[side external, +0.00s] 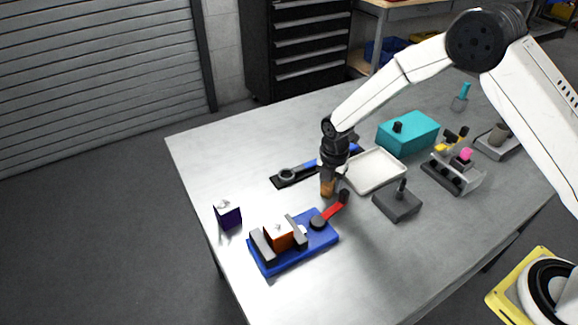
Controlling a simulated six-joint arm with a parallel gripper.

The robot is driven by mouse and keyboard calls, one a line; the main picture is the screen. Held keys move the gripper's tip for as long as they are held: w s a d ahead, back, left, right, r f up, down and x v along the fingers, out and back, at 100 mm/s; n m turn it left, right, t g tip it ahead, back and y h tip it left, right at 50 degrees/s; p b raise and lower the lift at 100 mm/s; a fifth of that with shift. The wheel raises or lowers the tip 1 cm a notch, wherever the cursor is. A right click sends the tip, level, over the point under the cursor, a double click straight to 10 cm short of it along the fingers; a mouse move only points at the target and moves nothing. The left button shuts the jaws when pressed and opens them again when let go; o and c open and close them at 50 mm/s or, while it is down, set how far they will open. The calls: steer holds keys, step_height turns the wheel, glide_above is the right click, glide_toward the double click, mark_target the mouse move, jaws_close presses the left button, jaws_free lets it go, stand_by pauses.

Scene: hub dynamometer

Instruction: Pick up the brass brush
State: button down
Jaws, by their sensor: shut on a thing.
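My gripper (328,174) points down over the middle of the table. It is shut on a small brown-gold thing, which looks like the brass brush (327,188). The brush hangs upright below the fingers, and its upper part is hidden by them. I cannot tell whether its lower end touches the table.
A blue fixture (320,237) with an orange block (278,236) and a red lever (334,211) stands in front. A white tray (374,186), grey block (397,205) and teal box (421,130) are to the right. A dark purple box (228,216) stands left.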

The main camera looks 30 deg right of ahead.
steer(key=shift+r, duration=0.15)
steer(key=shift+r, duration=4.85)
steer(key=c, duration=0.8)
jaws_free()
jaws_close()
steer(key=s+a+r, duration=0.2)
steer(key=a+r, duration=0.1)
steer(key=a, duration=0.7)
steer(key=s+a+r, duration=0.3)
steer(key=a, duration=0.7)
steer(key=shift+s+r, duration=0.2)
steer(key=shift+s, duration=0.15)
